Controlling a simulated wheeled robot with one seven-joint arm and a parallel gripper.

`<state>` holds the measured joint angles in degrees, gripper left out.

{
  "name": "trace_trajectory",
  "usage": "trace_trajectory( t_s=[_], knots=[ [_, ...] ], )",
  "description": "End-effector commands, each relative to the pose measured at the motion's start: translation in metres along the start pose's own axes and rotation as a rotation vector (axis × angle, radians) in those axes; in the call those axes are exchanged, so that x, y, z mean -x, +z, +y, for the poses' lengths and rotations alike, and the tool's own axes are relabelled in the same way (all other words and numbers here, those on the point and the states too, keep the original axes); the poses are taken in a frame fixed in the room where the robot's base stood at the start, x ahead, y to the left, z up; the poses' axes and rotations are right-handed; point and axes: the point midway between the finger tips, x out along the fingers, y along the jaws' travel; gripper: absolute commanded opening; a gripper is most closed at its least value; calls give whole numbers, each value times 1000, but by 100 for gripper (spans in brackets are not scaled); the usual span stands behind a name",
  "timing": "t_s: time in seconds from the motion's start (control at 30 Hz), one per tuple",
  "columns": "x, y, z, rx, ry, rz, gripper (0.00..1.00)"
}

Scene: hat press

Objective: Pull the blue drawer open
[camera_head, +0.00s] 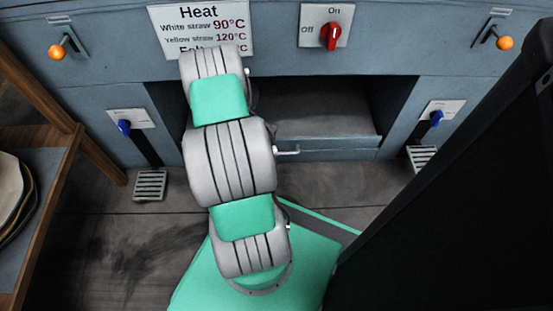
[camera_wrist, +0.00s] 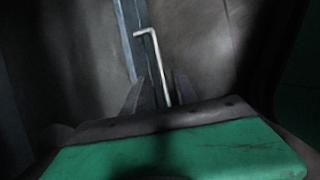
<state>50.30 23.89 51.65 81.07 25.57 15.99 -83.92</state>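The blue-grey drawer front (camera_head: 335,143) is a low panel under the dark opening of the press in the head view. A pale bar handle (camera_head: 288,152) sticks out beside my arm, which hides part of it. In the wrist view the handle (camera_wrist: 152,60) is a thin bent bar, with a blue strip of the drawer (camera_wrist: 127,40) beside it. My gripper (camera_wrist: 160,88) has its two dark fingers apart. The lower part of the handle lies between them in the picture; I cannot tell whether they touch it. My gripper is hidden in the head view.
The press front carries a red knob (camera_head: 331,36), orange-tipped levers (camera_head: 57,51) and blue levers (camera_head: 437,117). A wooden rack (camera_head: 50,215) stands at left, and a large black panel (camera_head: 450,190) blocks the right. Some floor (camera_head: 110,240) is clear at left.

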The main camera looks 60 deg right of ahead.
Motion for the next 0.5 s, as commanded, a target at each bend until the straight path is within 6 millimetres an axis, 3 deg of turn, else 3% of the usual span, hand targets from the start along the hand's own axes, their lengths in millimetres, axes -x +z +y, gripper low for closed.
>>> trace_trajectory(
  t_s=[0.3, 0.5],
  knots=[
    [-59, -2, -1, -3, -1, 1, 34],
    [-66, 0, 0, -2, 0, 2, 34]
  ],
)
